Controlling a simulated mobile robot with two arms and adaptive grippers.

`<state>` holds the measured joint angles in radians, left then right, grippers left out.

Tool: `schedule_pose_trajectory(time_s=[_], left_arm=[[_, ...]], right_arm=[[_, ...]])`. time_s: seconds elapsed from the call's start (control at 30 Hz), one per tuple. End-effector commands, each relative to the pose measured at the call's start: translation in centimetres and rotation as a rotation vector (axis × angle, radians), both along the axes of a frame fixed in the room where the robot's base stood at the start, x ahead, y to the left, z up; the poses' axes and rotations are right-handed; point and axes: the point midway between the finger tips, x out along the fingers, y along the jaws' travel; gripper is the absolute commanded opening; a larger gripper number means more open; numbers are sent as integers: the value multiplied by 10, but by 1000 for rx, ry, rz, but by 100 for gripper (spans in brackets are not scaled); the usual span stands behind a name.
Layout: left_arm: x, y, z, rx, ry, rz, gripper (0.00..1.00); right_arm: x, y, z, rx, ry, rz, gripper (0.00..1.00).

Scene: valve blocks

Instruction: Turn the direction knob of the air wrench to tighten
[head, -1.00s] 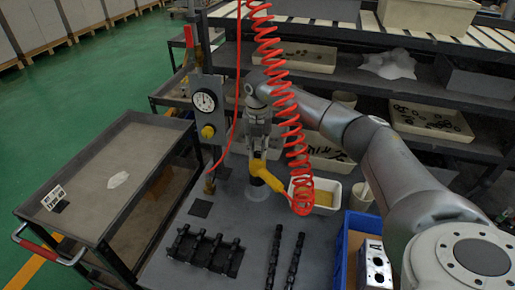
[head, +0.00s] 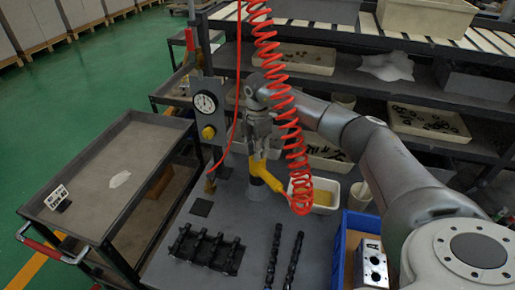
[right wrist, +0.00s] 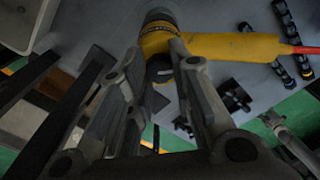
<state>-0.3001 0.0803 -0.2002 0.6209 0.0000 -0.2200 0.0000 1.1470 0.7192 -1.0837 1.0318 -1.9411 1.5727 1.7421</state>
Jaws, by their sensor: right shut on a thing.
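The yellow air wrench (head: 261,171) stands nose down on the grey bench in the head view, its handle slanting toward the lower right to a red coiled hose. In the right wrist view the wrench (right wrist: 235,47) lies at the top, handle pointing right. In the wrist view this gripper (right wrist: 158,66) has a finger on each side of the knob. The knob's setting is not readable. My left gripper is not seen.
The red coiled hose (head: 284,95) hangs close beside my right arm. A gauge (head: 205,103) on a post stands left of the wrench. Black shafts (head: 272,255), a black rack (head: 208,250) and a blue bin (head: 344,235) occupy the front. A cart (head: 110,180) stands left.

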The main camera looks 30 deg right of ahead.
Motion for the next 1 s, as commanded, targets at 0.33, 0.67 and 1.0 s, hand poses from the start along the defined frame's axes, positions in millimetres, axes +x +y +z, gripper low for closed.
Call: schedule_pose_trajectory(time_s=[0.33, 0.67, 1.0], left_arm=[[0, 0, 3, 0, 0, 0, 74], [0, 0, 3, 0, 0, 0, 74], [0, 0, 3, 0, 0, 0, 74]], right_arm=[[1, 0, 2, 0, -4, -94, 0], [1, 0, 2, 1, -4, -100, 0], [1, 0, 1, 1, -2, -99, 44]])
